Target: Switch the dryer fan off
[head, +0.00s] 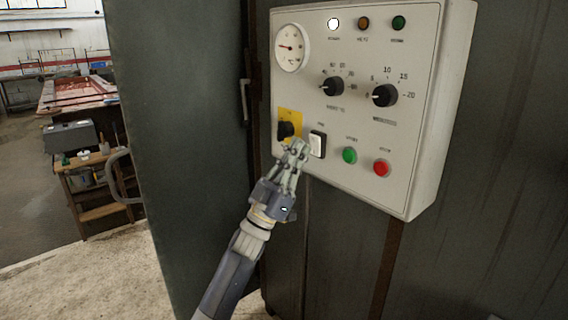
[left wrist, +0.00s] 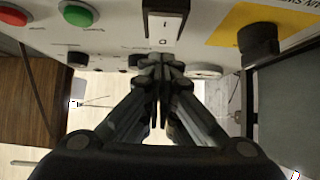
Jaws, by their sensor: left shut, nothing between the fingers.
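The fan switch is a white rocker in a dark frame (head: 317,144), low on the grey control panel (head: 365,130). In the left wrist view the rocker (left wrist: 168,20) shows close up, with small marks on its face. My left gripper (head: 300,146) is shut and empty, its fingertips just left of the rocker in the head view. In the left wrist view the shut fingertips (left wrist: 162,66) lie just below the rocker's frame. I cannot tell whether they touch it. Which way the rocker is tipped is not clear. My right gripper is not in view.
A black rotary switch on a yellow plate (head: 297,117) is close beside my left gripper. Green (head: 350,155) and red (head: 382,168) buttons sit right of the rocker. Two black knobs, a gauge (head: 291,48) and a lit white lamp (head: 334,24) are higher up.

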